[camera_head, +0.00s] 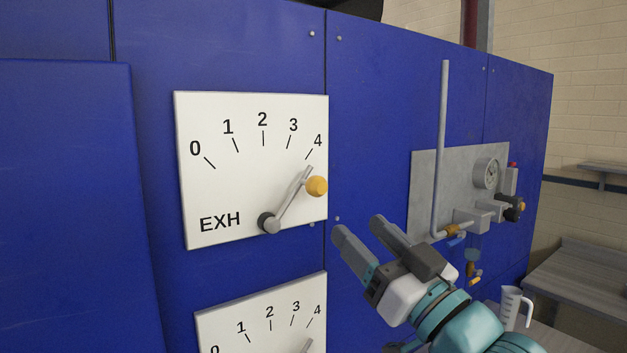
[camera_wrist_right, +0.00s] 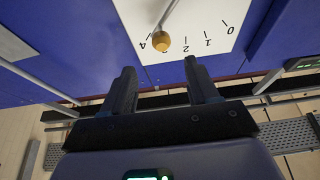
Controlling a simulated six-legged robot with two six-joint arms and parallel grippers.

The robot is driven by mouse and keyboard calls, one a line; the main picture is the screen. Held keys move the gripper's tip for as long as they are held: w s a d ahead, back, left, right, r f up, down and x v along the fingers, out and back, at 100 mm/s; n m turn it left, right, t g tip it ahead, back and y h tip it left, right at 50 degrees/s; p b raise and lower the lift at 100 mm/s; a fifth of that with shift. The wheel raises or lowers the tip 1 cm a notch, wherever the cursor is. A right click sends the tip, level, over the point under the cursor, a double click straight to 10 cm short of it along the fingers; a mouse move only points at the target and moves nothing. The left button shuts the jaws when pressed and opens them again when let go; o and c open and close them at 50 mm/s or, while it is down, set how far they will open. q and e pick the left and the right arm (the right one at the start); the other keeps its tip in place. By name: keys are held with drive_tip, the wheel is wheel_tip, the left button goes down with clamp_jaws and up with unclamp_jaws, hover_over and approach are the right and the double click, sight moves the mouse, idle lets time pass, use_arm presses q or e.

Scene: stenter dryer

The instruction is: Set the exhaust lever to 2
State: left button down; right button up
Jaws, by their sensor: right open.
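The exhaust lever (camera_head: 290,200) is a grey bar on a white EXH dial plate (camera_head: 215,185) marked 0 to 4. It pivots at the plate's lower middle and points up and right at the 4 mark. A yellow-orange knob (camera_head: 316,186) sits near its end. My right gripper (camera_head: 359,225) is open and empty, below and right of the knob, apart from it. In the right wrist view the knob (camera_wrist_right: 162,42) shows beyond and between the two open fingers (camera_wrist_right: 158,80). My left gripper is not in view.
A second dial plate (camera_head: 262,320) with the same numbers is below, partly cut off. To the right a grey panel (camera_head: 425,185) carries a vertical pipe (camera_head: 442,140), a gauge (camera_head: 487,173) and valves. A measuring jug (camera_head: 511,305) stands at the lower right.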

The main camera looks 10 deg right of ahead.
sight(323, 191)
drive_tip(key=p+x, duration=0.4)
drive_tip(key=x, duration=0.6)
drive_tip(key=shift+w+a+r+p, duration=0.2)
drive_tip(key=shift+w+p, duration=0.15)
drive_tip(key=shift+w+a+r, duration=0.1)
drive_tip(key=shift+w, duration=0.15)
drive_tip(key=shift+w+a, duration=0.1)
drive_tip(key=shift+a, duration=0.1)
drive_tip(key=shift+w+d, duration=0.1)
drive_tip(key=c, duration=0.4)
clamp_jaws()
